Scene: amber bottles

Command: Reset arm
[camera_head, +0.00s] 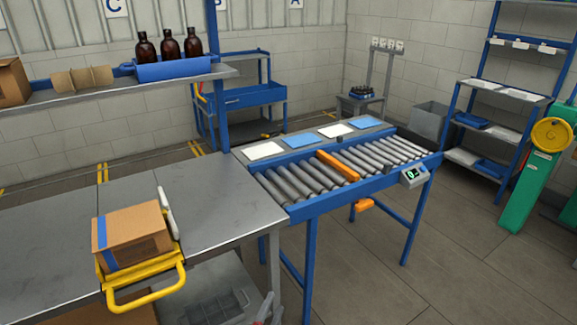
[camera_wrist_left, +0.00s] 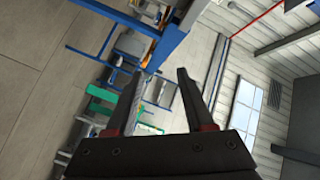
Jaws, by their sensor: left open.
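My left gripper (camera_wrist_left: 160,75) shows in the left wrist view with its two dark fingers apart and nothing between them. In the head view, a small dark shape with red at the bottom edge seems to be part of it (camera_head: 267,308), mostly cut off. My right gripper is in neither view. Three amber bottles (camera_head: 168,47) stand upright in a blue bin (camera_head: 175,70) on the shelf at upper left. A cardboard box (camera_head: 133,238) sits in a yellow-handled holder (camera_head: 150,300) on the grey table.
A roller conveyor (camera_head: 330,175) with an orange bar (camera_head: 338,166) adjoins the grey table (camera_head: 215,200) on the right. White and blue sheets lie along its back edge. A blue rack (camera_head: 490,100) and a green stand (camera_head: 530,180) are at right. Open floor lies front right.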

